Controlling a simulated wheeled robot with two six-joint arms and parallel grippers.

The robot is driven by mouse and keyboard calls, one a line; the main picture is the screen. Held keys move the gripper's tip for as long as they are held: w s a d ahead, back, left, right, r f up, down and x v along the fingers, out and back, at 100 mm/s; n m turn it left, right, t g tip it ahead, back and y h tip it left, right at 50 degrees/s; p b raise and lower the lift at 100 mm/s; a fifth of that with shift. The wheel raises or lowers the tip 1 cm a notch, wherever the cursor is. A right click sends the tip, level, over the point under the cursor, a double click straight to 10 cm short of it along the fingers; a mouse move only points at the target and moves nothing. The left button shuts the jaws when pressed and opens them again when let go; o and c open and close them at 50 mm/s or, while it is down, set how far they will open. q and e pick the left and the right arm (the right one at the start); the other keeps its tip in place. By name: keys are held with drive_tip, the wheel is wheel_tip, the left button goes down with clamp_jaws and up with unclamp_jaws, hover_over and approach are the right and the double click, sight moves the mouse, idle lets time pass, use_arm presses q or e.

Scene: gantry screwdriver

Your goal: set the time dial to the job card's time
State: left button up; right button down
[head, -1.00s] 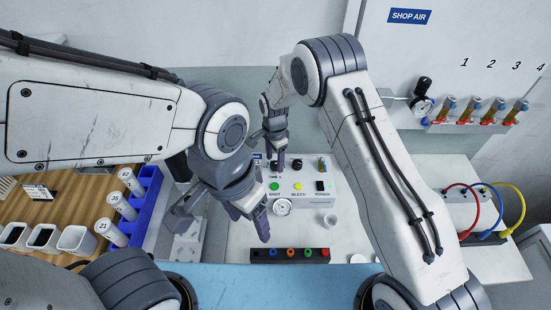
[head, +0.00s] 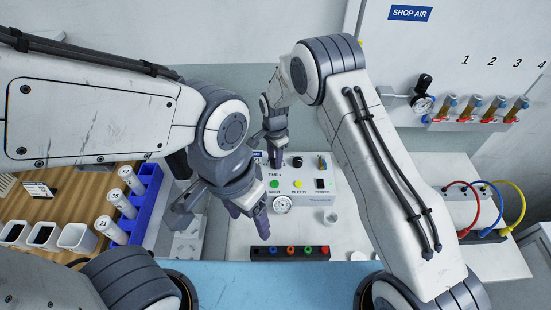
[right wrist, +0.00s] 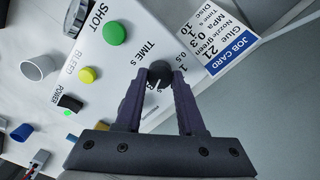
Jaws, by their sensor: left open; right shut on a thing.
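The black time dial (right wrist: 159,72) on the white control box sits between the two fingertips of my right gripper (right wrist: 160,78) in the right wrist view. The gripper is shut on it. A white pointer mark shows on the dial, and the printed 0.5 and 1 are beside it. The job card (right wrist: 228,45), with a blue header, lies beside the box; its glue, MPa, nozzle and time lines are only partly legible. In the head view my right gripper (head: 277,158) hides the dial. My left gripper (head: 222,220) is open and empty, in front of the box's left side.
The control box (head: 320,200) carries a green shot button (right wrist: 115,33), a yellow bleed button (right wrist: 87,75) and a power switch (right wrist: 70,102). A gauge (head: 282,204) and a nozzle rack (head: 290,253) stand in front. A blue rack (head: 150,190) of tubes is at left.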

drive_tip(key=n+b, duration=0.1)
drive_tip(key=n, duration=0.4)
drive_tip(key=shift+n+b, duration=0.3)
drive_tip(key=shift+n, duration=0.1)
drive_tip(key=n+b, duration=0.1)
drive_tip(key=n, duration=1)
drive_tip(key=shift+n+b, duration=0.4)
drive_tip(key=n, duration=0.5)
drive_tip(key=shift+r, duration=0.1)
drive_tip(key=shift+n, duration=0.3)
drive_tip(key=c, duration=0.5)
unclamp_jaws()
